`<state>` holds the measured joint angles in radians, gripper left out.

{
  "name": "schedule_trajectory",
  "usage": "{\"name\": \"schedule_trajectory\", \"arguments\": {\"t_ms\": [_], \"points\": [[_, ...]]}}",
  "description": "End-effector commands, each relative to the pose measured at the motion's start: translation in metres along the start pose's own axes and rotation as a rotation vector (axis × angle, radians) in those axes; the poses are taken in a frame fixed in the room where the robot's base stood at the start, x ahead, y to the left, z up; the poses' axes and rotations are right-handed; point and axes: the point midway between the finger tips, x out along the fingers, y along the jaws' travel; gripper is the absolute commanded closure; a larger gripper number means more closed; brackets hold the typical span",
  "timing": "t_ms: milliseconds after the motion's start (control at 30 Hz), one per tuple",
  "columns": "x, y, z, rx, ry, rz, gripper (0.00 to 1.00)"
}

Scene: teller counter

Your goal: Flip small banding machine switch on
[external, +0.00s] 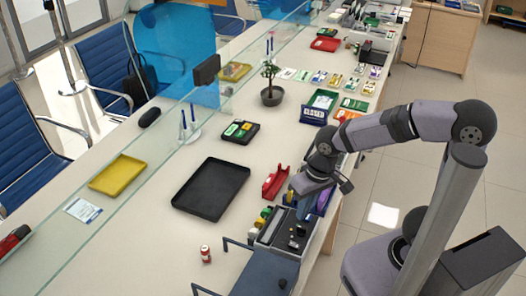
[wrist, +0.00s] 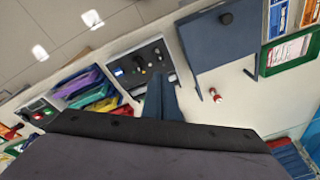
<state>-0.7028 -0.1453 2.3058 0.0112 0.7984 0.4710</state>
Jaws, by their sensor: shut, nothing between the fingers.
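A grey machine with a dark control panel (external: 272,229) stands at the counter's front edge. In the wrist view its panel (wrist: 127,66) carries a small lit display and several knobs or switches. It appears to be the banding machine; which control is its switch, and its position, I cannot tell. My gripper (external: 299,206) is low over the counter beside the machine's far end. In the wrist view my gripper's fingers (wrist: 161,88) are shut and empty, in front of the panel's lower right part. Contact with the panel cannot be told.
A blue-grey unit (external: 263,268) with a dark knob stands close beside the machine. A small red-and-white can (external: 205,254) stands left of it. A red holder (external: 275,183) and a black tray (external: 211,189) lie farther back. The counter left of the machine is mostly clear.

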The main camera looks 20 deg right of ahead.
Motion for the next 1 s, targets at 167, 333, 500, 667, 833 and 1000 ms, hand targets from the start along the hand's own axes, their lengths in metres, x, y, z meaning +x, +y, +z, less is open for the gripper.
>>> {"name": "schedule_trajectory", "arguments": {"t_ms": [167,333,500,667,833,1000], "points": [[-0.011,-0.005,-0.009,0.3,0.007,-0.008,1.0],[-0.014,-0.005,-0.008,0.588,-0.006,-0.001,1.0],[-0.014,-0.003,-0.004,0.814,-0.017,0.013,1.0],[-0.014,-0.002,-0.003,0.946,-0.02,0.02,1.0],[-0.014,-0.002,-0.003,1.005,-0.02,0.02,1.0],[-0.014,-0.002,-0.003,1.014,-0.02,0.02,1.0]]}}
